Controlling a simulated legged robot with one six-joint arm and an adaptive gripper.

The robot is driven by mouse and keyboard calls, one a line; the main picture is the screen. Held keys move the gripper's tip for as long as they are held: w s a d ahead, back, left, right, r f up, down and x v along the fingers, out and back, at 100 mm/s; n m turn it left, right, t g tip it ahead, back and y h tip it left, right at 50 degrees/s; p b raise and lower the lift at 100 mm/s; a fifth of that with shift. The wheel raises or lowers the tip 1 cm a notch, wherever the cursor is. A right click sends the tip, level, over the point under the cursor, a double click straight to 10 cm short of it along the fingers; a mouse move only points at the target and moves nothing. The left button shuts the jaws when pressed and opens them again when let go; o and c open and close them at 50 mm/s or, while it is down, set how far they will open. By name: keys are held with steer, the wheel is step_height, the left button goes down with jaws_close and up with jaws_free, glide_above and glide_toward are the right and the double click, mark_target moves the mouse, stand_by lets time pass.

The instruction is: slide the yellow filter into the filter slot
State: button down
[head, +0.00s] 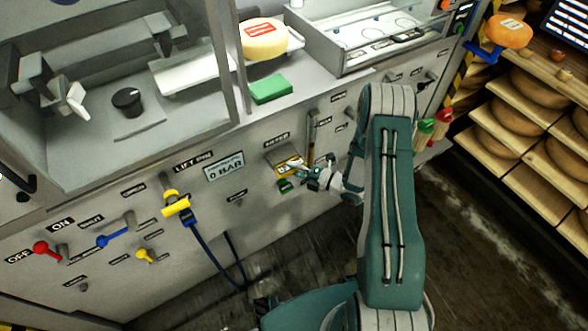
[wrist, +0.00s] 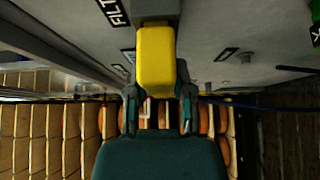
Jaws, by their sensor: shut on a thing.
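The yellow filter (head: 289,167) is at the front panel of the machine, under a FILTER label. In the wrist view the yellow filter (wrist: 155,62) is a rounded block between the two fingers of my gripper (wrist: 157,84). My gripper (head: 311,175) is shut on its near end. The far end of the filter meets the grey housing of the filter slot (wrist: 154,10). In the head view this slot housing (head: 281,153) sits just above and behind the filter. The slot's mouth is hidden, so I cannot tell how far the filter is inside.
A green block (head: 271,90) and a yellow cheese wheel (head: 265,40) are on the ledge above. Shelves of cheese wheels (head: 530,88) stand at right.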

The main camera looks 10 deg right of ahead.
steer(key=shift+w, duration=0.2)
steer(key=shift+c, duration=2.1)
jaws_free()
steer(key=shift+a, duration=0.1)
steer(key=v, duration=1.2)
steer(key=shift+w, duration=0.15)
